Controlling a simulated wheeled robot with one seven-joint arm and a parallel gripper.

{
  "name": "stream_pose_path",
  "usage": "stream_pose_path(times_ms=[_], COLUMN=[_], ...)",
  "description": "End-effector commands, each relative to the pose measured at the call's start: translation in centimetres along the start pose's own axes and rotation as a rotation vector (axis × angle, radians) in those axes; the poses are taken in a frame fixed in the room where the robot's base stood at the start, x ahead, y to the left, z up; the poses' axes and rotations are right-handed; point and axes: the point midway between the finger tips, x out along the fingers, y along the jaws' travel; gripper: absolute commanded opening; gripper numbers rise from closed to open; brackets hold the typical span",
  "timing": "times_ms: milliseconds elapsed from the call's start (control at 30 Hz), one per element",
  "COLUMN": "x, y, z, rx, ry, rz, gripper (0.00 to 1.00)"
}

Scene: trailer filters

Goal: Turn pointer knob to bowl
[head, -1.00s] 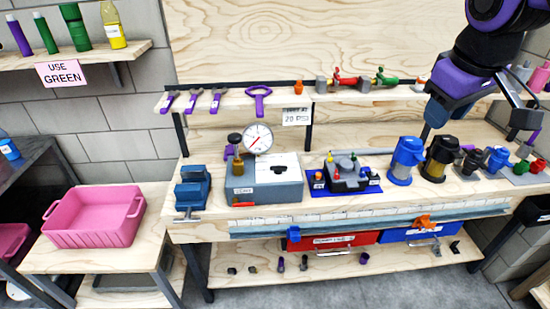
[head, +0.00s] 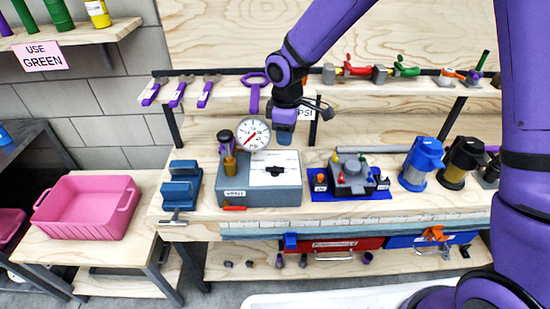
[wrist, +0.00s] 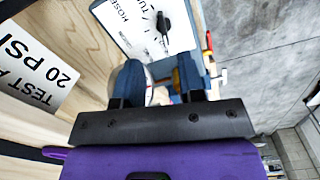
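The black pointer knob (head: 275,170) sits on the white panel (head: 262,178) on top of a blue-grey box (head: 232,196). In the wrist view the knob (wrist: 162,22) shows near the top edge, on the panel with printing reading "HOSE" and a cut-off "TU". No bowl label is readable, and I cannot tell which mark the knob points at. My gripper (head: 284,138) hangs above the back of the box, apart from the knob. In the wrist view my gripper (wrist: 159,82) shows two blue fingers spread apart, with nothing held between them.
A round gauge (head: 253,134) and a brass fitting (head: 229,163) stand at the box's left. A blue vise (head: 180,188) is further left. A small device on a blue mat (head: 322,195) stands right. A "20 PSI" sign (wrist: 38,70) hangs behind. A pink bin (head: 88,207) is far left.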

Motion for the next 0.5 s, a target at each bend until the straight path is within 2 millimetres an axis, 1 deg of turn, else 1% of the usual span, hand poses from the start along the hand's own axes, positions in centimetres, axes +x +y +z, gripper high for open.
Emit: stream_pose_path(times_ms=[33,100,267,333,467,500], x=[0.8,1.4,2.3,3.0,5.0,5.8], y=[-0.1,-0.2,-0.3,-0.3,-0.4,-0.4], z=[-0.5,-1.0,-1.3,-1.3,-1.3,-1.3], rx=[-0.018,-0.037,-0.050,-0.049,-0.048,-0.048], ry=[0.001,0.003,0.004,0.004,0.003,0.002], rz=[-0.011,-0.018,-0.022,-0.022,-0.024,-0.024], gripper=[0.36,0.36,0.36,0.36,0.36,0.36])
